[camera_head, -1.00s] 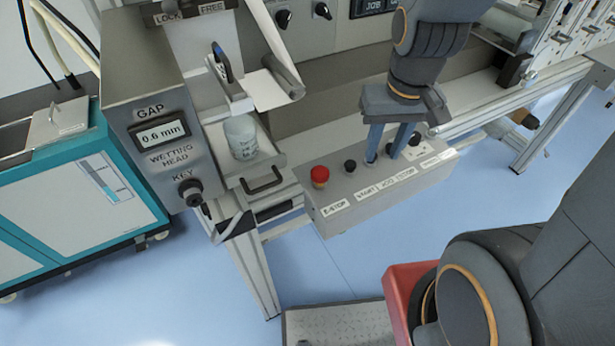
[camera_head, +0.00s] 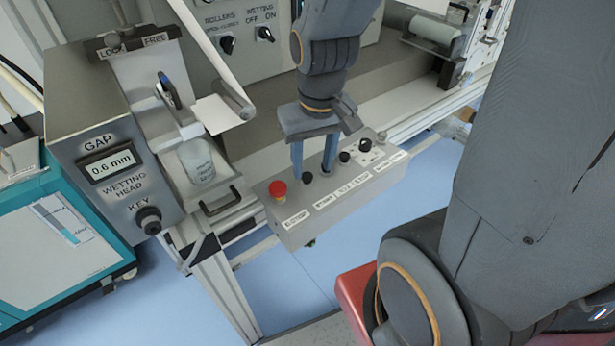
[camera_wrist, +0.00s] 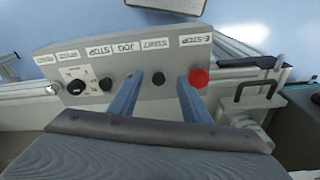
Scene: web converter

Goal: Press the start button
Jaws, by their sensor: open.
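The control box (camera_head: 335,203) has a row of buttons along its top and labels on its front. The start button (camera_wrist: 157,79) is a small black knob lined up with the START label (camera_wrist: 153,44); it also shows in the head view (camera_head: 308,178). My gripper (camera_head: 312,173) points down over the box, its two blue fingers apart and empty. In the wrist view the fingertips of my gripper (camera_wrist: 160,78) appear on either side of the start button. I cannot tell whether they touch the box or how high they are.
The red E-stop button (camera_head: 278,190) is close beside one finger. Other black knobs (camera_head: 345,157) lie on the other side.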

